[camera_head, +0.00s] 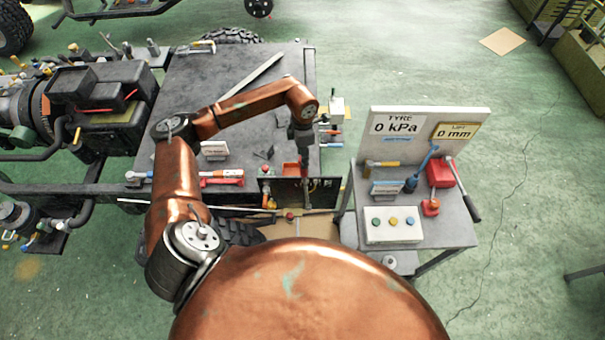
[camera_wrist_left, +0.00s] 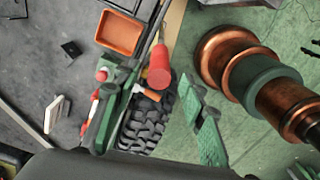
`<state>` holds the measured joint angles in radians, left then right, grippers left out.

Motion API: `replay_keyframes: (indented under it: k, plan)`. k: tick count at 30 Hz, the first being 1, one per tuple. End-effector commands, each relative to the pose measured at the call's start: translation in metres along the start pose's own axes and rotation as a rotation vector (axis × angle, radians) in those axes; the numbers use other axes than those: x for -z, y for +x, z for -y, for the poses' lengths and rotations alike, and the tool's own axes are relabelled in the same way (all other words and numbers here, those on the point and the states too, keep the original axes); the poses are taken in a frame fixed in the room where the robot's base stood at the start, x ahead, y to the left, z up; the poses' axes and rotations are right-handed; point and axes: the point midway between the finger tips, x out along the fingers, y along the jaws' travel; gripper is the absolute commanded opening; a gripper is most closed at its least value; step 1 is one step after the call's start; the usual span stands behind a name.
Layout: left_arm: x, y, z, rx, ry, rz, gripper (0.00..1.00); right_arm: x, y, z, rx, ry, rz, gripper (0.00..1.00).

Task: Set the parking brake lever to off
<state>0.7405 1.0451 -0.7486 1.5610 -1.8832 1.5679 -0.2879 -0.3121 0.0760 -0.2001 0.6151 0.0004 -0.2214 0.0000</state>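My left gripper (camera_head: 303,165) hangs fingers-down at the front right corner of the dark chassis deck. In the left wrist view its two green fingers (camera_wrist_left: 158,125) are spread apart, with nothing held. A red cylindrical knob (camera_wrist_left: 158,68) on a thin stem stands just beyond the gap between them, apart from both fingers; it looks like a lever's grip. I cannot read a label on it, so I cannot tell for sure that it is the parking brake lever, or its setting. The gripper hides part of this area in the head view. My right gripper is out of view.
An orange tray (camera_wrist_left: 121,33) lies beside the knob. A red-handled tool (camera_head: 222,178) lies on the deck's front edge (camera_head: 245,190). A tyre (camera_wrist_left: 146,120) is below. A bench (camera_head: 450,232) at right carries a gauge board (camera_head: 430,118), tools and coloured buttons.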

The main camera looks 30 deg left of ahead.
Motion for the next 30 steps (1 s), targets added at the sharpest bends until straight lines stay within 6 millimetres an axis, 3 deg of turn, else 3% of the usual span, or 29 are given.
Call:
replay_keyframes:
  k: [3,9,17,24,30]
  plan:
    - [0.002,0.016,0.000,0.001,-0.003,-0.001,0.39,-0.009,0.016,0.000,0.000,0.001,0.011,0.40]
    - [0.002,0.029,-0.001,0.002,-0.004,-0.001,0.39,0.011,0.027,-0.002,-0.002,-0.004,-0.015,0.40]
    - [0.003,0.057,0.001,0.006,-0.006,-0.002,0.39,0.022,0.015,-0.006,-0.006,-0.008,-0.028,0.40]
    - [0.003,0.092,0.001,0.004,-0.006,-0.002,0.39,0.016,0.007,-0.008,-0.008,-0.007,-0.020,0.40]
    - [0.002,0.104,0.000,0.001,-0.004,-0.001,0.39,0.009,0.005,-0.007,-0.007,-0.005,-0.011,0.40]
